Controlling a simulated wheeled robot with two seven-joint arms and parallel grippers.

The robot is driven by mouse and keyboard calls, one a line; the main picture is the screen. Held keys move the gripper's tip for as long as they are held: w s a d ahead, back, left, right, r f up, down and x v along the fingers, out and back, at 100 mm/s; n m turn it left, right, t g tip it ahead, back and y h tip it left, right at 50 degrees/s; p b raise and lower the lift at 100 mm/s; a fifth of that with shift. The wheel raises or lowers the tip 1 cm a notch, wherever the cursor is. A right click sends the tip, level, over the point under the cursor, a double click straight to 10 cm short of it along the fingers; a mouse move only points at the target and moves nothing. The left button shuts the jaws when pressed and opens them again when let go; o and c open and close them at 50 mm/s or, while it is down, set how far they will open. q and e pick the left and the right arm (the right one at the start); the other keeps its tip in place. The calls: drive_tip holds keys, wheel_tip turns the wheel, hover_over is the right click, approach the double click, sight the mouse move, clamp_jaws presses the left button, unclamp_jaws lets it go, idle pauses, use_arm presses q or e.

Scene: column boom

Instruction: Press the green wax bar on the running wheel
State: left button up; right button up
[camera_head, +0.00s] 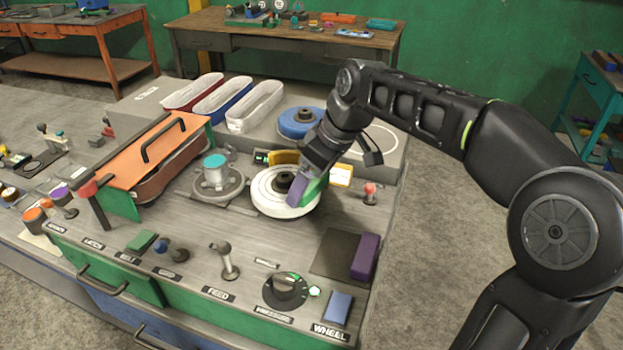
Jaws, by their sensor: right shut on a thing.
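My right gripper (318,165) is shut on the green wax bar (315,189), which shows a green side and a purplish face. The bar is tilted over the right part of the white wheel (268,202), close beside its black hub. Its lower end appears to meet the wheel, but I cannot tell whether it presses. The fingertips are partly hidden by the wrist. I cannot tell from one frame whether the wheel turns. My left gripper is not in view.
A purple block (364,258) lies at the bench's right edge. A red knob (370,192) stands right of the wheel. A dial (285,291) and lever (227,262) are in front. An orange cover (150,155) stands left; a blue wheel (298,121) lies behind.

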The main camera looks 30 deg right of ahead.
drive_tip(key=shift+f+b, duration=0.3)
drive_tip(key=shift+f, duration=0.15)
idle(2.2)
drive_tip(key=shift+r+p, duration=0.55)
drive_tip(key=shift+r, duration=0.1)
drive_tip(key=shift+r+p, duration=2.6)
drive_tip(key=shift+r, duration=0.8)
